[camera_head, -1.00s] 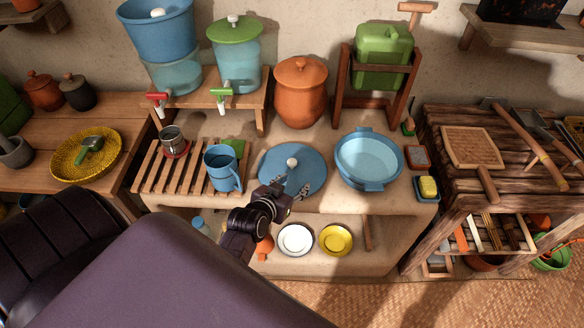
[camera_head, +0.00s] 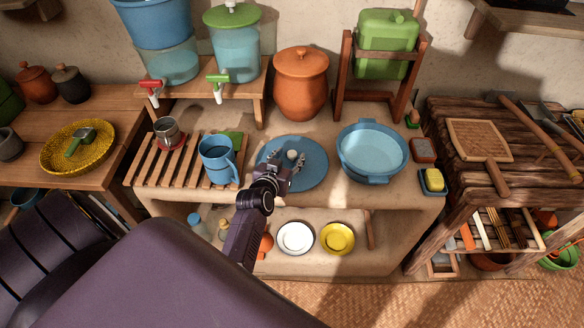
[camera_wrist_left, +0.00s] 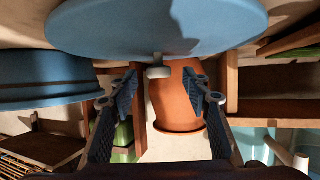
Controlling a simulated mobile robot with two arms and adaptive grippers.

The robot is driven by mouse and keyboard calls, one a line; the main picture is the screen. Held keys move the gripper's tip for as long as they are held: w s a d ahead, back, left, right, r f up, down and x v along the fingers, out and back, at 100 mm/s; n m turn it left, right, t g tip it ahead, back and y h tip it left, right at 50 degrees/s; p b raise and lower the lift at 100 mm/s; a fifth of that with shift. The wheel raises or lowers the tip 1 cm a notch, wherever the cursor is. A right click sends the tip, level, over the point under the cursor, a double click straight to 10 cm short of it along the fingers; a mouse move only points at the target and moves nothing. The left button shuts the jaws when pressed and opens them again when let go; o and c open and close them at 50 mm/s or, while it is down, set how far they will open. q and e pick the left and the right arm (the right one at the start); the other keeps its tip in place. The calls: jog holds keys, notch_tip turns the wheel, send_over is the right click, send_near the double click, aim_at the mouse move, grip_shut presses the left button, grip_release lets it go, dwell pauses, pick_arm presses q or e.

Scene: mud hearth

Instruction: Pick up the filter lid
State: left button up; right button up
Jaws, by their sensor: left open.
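The filter lid (camera_head: 314,174) is a round blue disc with a small white knob (camera_head: 292,154), lying on the counter between the blue mug and the blue basin. My left gripper (camera_head: 286,160) is open over the lid, its fingers on either side of the knob in the head view. In the left wrist view, the lid (camera_wrist_left: 155,25) fills the top, and its knob (camera_wrist_left: 159,70) shows between the open fingertips (camera_wrist_left: 160,84). I cannot tell whether the fingers touch the knob. My right gripper is not in view.
The blue mug (camera_head: 216,162) stands on a slatted rack left of the lid. The blue basin (camera_head: 371,150) is close on the right. An orange clay pot (camera_head: 301,85) stands behind. A blue filter (camera_head: 160,30) and a green-lidded one (camera_head: 234,50) stand at back left.

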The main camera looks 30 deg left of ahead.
pick_arm(q)
jog(key=shift+x, duration=0.85)
grip_shut()
